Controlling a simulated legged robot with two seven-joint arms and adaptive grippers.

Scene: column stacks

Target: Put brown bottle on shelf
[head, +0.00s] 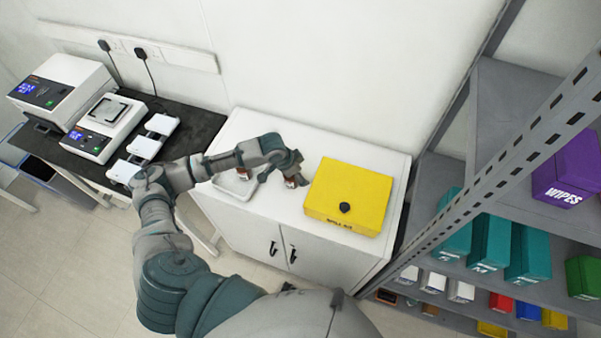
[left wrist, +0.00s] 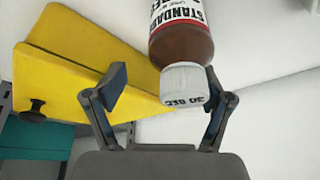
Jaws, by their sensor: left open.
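The brown bottle (left wrist: 184,45) has a white cap and a red, white and black label. In the left wrist view its cap end lies between the open fingers of my left gripper (left wrist: 166,85), with a gap on the left finger's side; contact on the right side is unclear. In the head view the left gripper (head: 285,172) is over the white cabinet top, and the bottle (head: 294,181) shows small and partly hidden at its fingers. The grey metal shelf (head: 510,207) stands at the right. My right gripper is not in view.
A yellow box (head: 349,196) with a black knob sits close right of the gripper on the white cabinet (head: 240,219). A white tray (head: 231,184) lies partly under my arm, with a small reddish-brown item. The shelf holds a purple wipes box (head: 568,172) and teal boxes (head: 491,242).

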